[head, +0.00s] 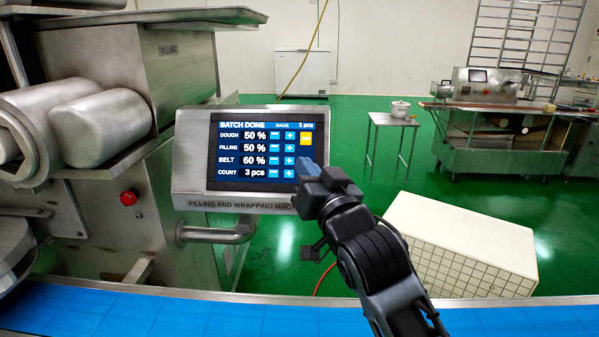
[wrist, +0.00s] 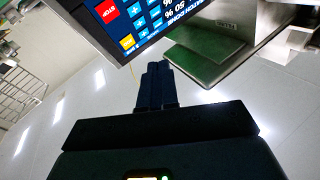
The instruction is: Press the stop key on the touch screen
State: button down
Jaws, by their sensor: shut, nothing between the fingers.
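The touch screen (head: 262,150) sits in a metal housing on an arm of the machine. It reads "BATCH DONE", "MADE 3 pcs", with rows for dough 50 %, filling 50 %, belt 60 % and count 3 pcs. A yellow key (head: 306,138) is at its upper right. The red stop key (wrist: 107,12) shows in the wrist view, next to the yellow key (wrist: 127,42); in the head view my gripper hides it. My gripper (head: 307,166) is shut and empty, its fingertips in front of the screen's lower right. In the wrist view the fingers (wrist: 154,78) appear below the screen; I cannot tell whether they touch it.
A red emergency button (head: 128,198) is on the machine body left of the screen. A blue conveyor belt (head: 180,312) runs along the front. A white tiled block (head: 458,250) stands on the floor at right. A small table (head: 392,121) with a pot stands behind.

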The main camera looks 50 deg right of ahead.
jog(key=w+d+f, duration=0.4)
jog(key=d, duration=0.2)
jog(key=shift+w+f, duration=0.25)
jog(key=shift+w, duration=0.05)
dwell(0.3)
jog(key=shift+w+d+f+b, duration=0.1)
jog(key=shift+b, duration=0.2)
dwell(1.7)
jog(key=shift+w+d+f, duration=0.25)
jog(key=shift+w+d, duration=0.05)
jog(key=shift+d, duration=0.05)
dwell(0.8)
jog(key=shift+a, duration=0.1)
dwell(0.3)
jog(key=shift+s+a+r, duration=0.35)
jog(key=shift+s+a, duration=0.05)
